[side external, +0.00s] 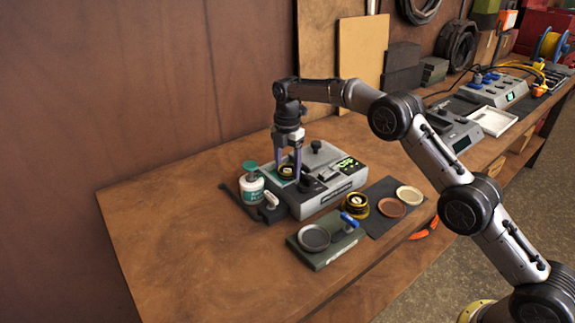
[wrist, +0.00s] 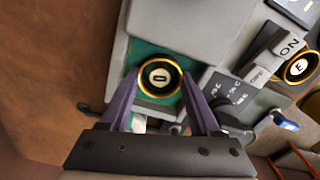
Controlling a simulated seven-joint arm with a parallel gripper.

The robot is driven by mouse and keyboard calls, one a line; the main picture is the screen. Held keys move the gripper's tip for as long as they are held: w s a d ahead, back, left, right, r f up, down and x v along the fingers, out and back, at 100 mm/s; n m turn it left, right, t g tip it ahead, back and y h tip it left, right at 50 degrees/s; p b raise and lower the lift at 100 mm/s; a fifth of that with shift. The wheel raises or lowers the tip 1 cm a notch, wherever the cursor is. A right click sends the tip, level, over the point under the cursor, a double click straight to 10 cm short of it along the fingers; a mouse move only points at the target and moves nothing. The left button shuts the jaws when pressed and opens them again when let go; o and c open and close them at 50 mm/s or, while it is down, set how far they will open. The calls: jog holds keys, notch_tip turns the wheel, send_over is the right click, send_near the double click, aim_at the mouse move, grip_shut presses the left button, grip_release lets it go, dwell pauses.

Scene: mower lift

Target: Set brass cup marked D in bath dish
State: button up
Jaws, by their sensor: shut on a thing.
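The brass cup marked D (wrist: 160,77) has a gold rim and a dark inside with a pale lettered centre. It is at the green area on the left part of the grey machine (side external: 335,193); I cannot tell whether it touches the surface. My gripper (side external: 288,172) points down there, its purple fingers (wrist: 159,76) on either side of the cup and shut on it. A dark round dish (side external: 314,238), which looks like the bath dish, sits empty on a green-grey block in front of the machine.
Another brass cup, marked E (wrist: 298,67), stands right of the machine's front, near a blue-handled lever (side external: 349,219). A brown dish (side external: 391,208) and a cream dish (side external: 409,195) lie on a dark mat. The table's left side is clear.

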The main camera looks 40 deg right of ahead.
aim_at(287, 171)
jog(key=shift+f, duration=0.4)
jog(key=o, duration=1.1)
jog(key=shift+r, duration=5.5)
